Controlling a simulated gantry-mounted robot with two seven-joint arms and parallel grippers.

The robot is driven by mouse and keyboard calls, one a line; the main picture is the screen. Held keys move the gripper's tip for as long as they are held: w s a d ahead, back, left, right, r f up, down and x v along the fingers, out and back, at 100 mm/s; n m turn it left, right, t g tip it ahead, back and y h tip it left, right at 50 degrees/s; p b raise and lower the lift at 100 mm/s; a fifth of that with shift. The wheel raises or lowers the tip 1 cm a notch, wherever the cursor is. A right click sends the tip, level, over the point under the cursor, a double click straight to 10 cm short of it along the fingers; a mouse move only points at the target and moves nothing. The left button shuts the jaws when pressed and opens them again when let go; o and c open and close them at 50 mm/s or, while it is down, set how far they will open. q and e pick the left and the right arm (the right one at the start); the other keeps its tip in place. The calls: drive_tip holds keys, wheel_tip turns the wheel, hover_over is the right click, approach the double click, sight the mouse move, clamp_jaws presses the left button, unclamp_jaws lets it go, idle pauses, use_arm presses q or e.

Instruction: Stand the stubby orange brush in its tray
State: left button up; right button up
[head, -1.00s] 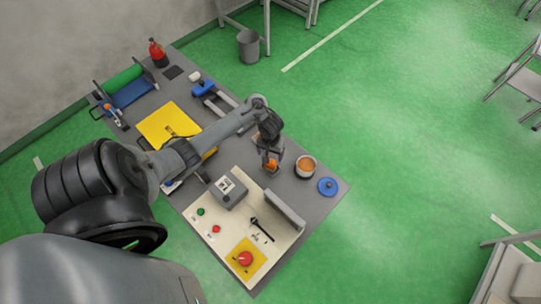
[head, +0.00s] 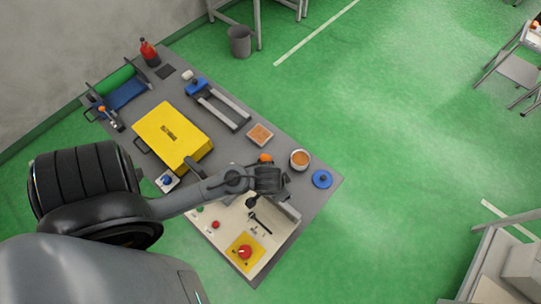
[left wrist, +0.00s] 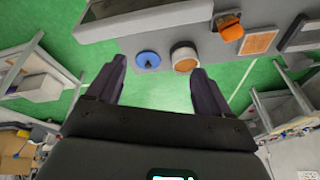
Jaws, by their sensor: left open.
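The stubby orange brush (head: 265,158) is on the grey bench between a square tan-filled tray (head: 260,134) and a white pot (head: 300,160). In the left wrist view the orange brush (left wrist: 232,32) shows at the top, beside the tan-filled tray (left wrist: 259,41). I cannot tell whether it stands or lies, or what is directly under it. My left gripper (head: 279,191) is apart from the brush, on its near side. In the left wrist view its fingers (left wrist: 157,85) are spread and empty. Whether the tan-filled square is the brush's tray is unclear. My right gripper is out of view.
A blue lid (head: 322,179) lies right of the pot. A yellow case (head: 172,134) is left on the bench. A cream panel with a red knob (head: 245,252) is at the near end, partly under my arm. A small rack with an orange-topped item (head: 103,110) is far left.

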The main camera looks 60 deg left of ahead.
use_arm(q)
drive_tip(key=s+d+r+m+h, duration=0.1)
drive_tip(key=s+d+r, duration=0.2)
drive_tip(key=s+r, duration=0.3)
drive_tip(key=shift+d+r, duration=0.4)
drive_tip(key=shift+r, duration=0.45)
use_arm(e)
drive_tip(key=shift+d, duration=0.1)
